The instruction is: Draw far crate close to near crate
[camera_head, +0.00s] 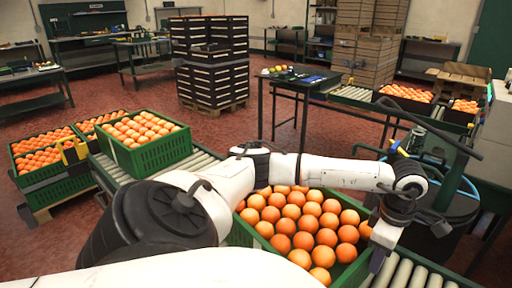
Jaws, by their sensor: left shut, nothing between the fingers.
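The near crate (350,277) is green and full of oranges. It sits on the roller conveyor in front of me, partly hidden behind my left arm. The far crate (151,158), also green and full of oranges, sits farther along the conveyor at the upper left. Bare rollers show between the two crates. My left arm reaches across over the near crate. My left gripper (377,262) points down at the near crate's right side, shut and empty; I cannot tell whether it touches the crate. My right gripper is not in view.
More orange-filled crates (40,178) stand on a pallet left of the conveyor (205,160). A dark table (300,84) stands beyond the conveyor. Stacked black crates (212,85) stand farther back. A dark barrel-like container (460,195) is at the right.

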